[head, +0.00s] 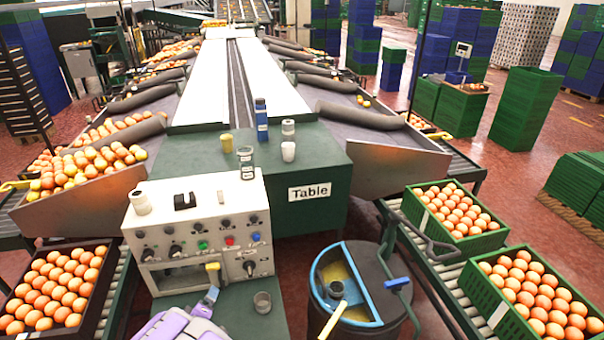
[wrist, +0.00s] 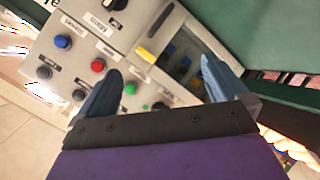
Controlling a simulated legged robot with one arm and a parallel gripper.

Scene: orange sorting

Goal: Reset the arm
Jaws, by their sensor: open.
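My gripper (wrist: 160,88) is open in the wrist view, its two blue-grey fingers spread apart with nothing between them. It points toward the control panel (wrist: 60,20) with its red button (wrist: 97,65), blue button (wrist: 62,41) and a yellow-handled lever (wrist: 145,56). In the head view my gripper (head: 208,299) shows small at the bottom, at the end of my purple arm, just in front of the beige control box (head: 160,221). I cannot tell whether a fingertip touches the panel.
A green table (head: 300,150) behind the box holds a blue bottle (head: 262,120) and several cups. A dark barrel (head: 375,262) is further right. Crates of oranges (head: 470,239) sit on conveyors at both sides.

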